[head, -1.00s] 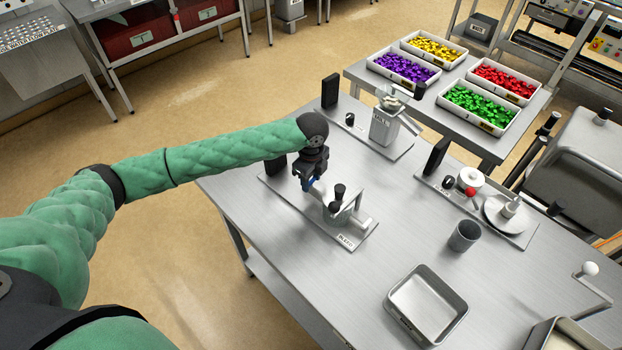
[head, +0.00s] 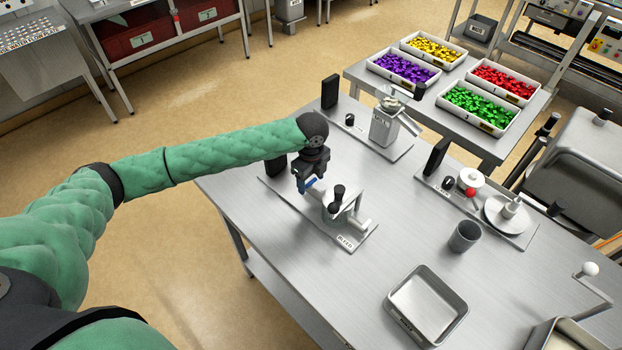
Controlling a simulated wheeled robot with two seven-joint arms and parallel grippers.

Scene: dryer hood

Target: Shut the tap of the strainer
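The strainer (head: 345,212) appears to be the pale pipe fitting on a metal plate at the left side of the steel table. It has a black knob on top and a label at its front edge. My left gripper (head: 309,186) points down at the left end of this fitting. A small blue piece, possibly the tap handle, shows at its fingertips. The fingers are small and partly hidden, so I cannot tell whether they are shut on it. My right gripper is not in view.
Two more fixtures stand on the table: a metal canister unit (head: 384,126) behind and a unit with a red knob (head: 470,183) at right. A grey cup (head: 464,236) and an empty metal tray (head: 405,323) stand nearer. The table's middle is clear.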

